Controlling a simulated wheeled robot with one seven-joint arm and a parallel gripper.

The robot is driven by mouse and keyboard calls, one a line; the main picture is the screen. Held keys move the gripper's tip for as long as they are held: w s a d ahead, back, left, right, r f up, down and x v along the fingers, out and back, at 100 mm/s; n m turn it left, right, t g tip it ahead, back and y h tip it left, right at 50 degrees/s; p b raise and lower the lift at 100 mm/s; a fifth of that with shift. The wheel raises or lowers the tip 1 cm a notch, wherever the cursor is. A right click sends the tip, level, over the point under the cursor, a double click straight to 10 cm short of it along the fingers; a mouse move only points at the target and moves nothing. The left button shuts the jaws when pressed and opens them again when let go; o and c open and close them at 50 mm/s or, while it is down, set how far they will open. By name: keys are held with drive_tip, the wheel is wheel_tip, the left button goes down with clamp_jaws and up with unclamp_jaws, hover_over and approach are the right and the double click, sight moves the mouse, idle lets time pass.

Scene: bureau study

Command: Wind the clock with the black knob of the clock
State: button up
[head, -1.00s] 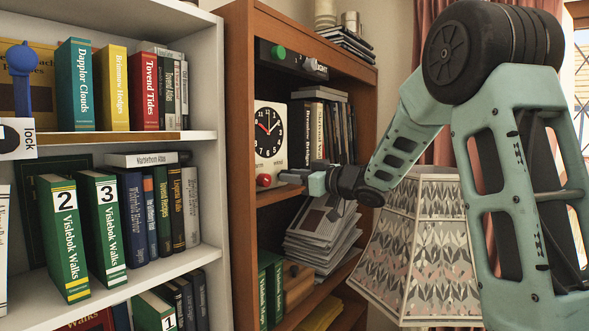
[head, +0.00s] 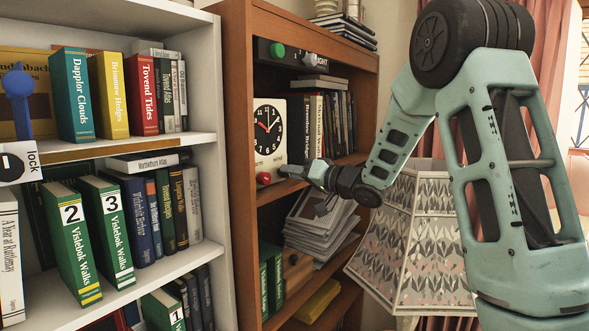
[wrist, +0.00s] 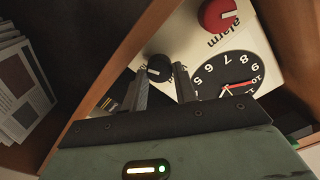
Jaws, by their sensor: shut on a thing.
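The clock (head: 280,145) is a white box with a black round dial, on a shelf of the brown bookcase. Its red knob (head: 263,178) is at the lower left of the front; it also shows at the top of the wrist view (wrist: 217,14), beside the word "alarm". The black knob (wrist: 158,66) shows between the fingertips in the wrist view; in the head view it is hidden behind my gripper (head: 288,172). My gripper, also in the wrist view (wrist: 162,72), is shut on the black knob, right of the red one.
Books (head: 327,125) stand close right of the clock. A stack of papers (head: 318,225) lies on the shelf below. A patterned lampshade (head: 420,240) is under my arm. A white bookcase (head: 215,110) with several books stands left. A panel with a green button (head: 277,50) is above the clock.

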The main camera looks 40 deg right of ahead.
drive_tip(key=shift+f+m, duration=0.15)
drive_tip(key=shift+m, duration=0.15)
drive_tip(key=o, duration=0.7)
drive_tip(key=b+v, duration=0.7)
drive_tip(key=v, duration=1)
drive_tip(key=shift+s, duration=0.25)
